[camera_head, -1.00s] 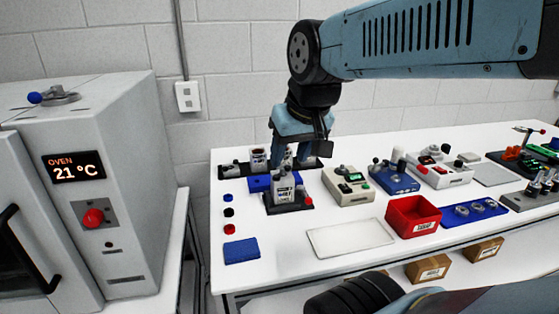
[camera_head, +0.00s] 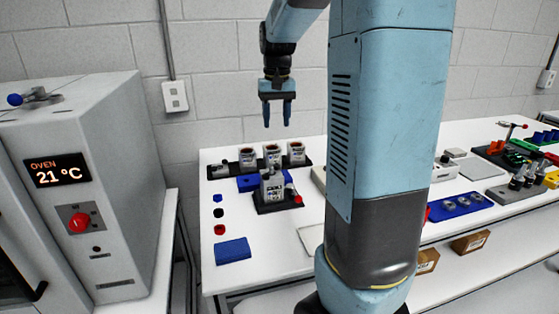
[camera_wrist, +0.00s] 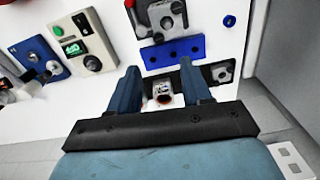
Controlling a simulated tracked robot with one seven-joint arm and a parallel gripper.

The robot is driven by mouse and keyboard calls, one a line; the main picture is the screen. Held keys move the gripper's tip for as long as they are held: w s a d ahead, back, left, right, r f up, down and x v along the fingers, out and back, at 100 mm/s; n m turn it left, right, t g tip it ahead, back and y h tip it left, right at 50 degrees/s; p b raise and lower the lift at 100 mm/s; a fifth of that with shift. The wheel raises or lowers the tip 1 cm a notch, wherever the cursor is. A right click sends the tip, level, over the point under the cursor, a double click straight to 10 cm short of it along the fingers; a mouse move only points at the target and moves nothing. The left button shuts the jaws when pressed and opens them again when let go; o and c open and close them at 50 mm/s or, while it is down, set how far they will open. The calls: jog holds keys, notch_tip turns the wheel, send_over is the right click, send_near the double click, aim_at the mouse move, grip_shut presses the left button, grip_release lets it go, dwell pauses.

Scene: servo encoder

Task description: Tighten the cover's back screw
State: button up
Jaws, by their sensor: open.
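My gripper (camera_head: 278,124) is open and empty, pointing down in the air above the back of the table. The grey servo unit (camera_head: 274,184) stands upright in a black fixture (camera_head: 280,207) in front of it. In the wrist view the unit (camera_wrist: 166,18) is at the top, beyond the fingertips (camera_wrist: 158,76). Behind the fixture, a left (camera_head: 247,158), a middle (camera_head: 272,154) and a right (camera_head: 296,152) labelled canister stand in a black rack (camera_head: 220,171). One canister (camera_wrist: 162,92) shows between my fingers, below them. I cannot make out the cover or its back screw.
A blue block with holes (camera_head: 248,184) lies between rack and fixture; it also shows in the wrist view (camera_wrist: 173,53). Small round caps (camera_head: 219,213) and a blue pad (camera_head: 233,250) lie at left. An oven (camera_head: 90,200) stands left. My arm hides the table's middle.

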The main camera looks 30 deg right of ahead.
jog(key=w, duration=0.1)
send_near(277, 165)
notch_tip(277, 165, down, 8)
jog(key=shift+f, duration=0.1)
dwell(0.5)
grip_shut()
dwell(0.4)
